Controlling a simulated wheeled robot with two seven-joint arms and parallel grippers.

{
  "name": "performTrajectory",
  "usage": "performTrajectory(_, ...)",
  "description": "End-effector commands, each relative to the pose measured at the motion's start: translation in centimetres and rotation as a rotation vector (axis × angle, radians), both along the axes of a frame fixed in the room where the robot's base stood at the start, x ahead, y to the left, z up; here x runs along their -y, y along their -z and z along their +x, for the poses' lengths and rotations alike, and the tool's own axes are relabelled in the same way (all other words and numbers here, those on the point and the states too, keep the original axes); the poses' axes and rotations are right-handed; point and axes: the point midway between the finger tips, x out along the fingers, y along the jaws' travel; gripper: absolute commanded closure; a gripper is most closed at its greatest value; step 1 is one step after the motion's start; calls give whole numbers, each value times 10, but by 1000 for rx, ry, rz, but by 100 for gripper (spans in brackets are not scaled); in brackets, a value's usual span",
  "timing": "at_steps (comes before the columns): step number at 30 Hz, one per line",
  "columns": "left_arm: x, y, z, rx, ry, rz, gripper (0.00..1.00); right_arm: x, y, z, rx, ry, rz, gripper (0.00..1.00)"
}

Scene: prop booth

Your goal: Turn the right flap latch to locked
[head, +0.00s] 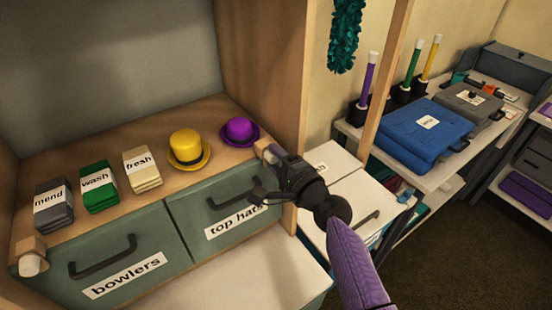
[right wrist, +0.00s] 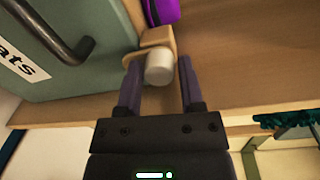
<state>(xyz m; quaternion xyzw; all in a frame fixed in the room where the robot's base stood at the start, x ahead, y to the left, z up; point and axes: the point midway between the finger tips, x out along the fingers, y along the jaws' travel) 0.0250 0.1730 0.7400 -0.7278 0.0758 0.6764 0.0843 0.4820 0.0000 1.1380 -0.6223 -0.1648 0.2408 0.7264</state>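The right flap latch (right wrist: 157,40) is a small wooden piece with a pale round knob (right wrist: 159,68), at the upper corner of the green "top hats" flap (head: 225,205). In the head view the latch (head: 266,150) is partly hidden by my right gripper (head: 268,178). In the right wrist view my right gripper (right wrist: 159,84) is open, with one purple finger on each side of the knob. A gap shows between the knob and the right-hand finger. The flap is shut. My left gripper is not in view.
A similar latch (head: 30,258) sits at the far left of the "bowlers" flap (head: 120,250). Above the flaps stand a purple hat (head: 240,131), a yellow hat (head: 188,148) and folded cloths (head: 100,188). A wooden upright (head: 255,60) rises close behind my right gripper.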

Motion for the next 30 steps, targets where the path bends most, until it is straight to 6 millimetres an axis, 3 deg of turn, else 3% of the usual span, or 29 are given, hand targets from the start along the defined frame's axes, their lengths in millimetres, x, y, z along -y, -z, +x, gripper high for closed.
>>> performTrajectory(1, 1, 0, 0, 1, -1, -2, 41, 0, 0, 0, 0, 0, 0, 38)
performTrajectory(3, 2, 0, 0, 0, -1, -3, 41, 0, 0, 0, 0, 0, 0, 24)
performTrajectory(14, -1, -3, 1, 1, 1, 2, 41, 4, -1, -6, 0, 1, -2, 24)
performTrajectory(24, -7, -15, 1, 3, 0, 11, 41, 45, -5, -68, -1, 0, -3, 24)
performTrajectory(30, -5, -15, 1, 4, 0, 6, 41, 55, -6, -83, 0, 0, -1, 24)
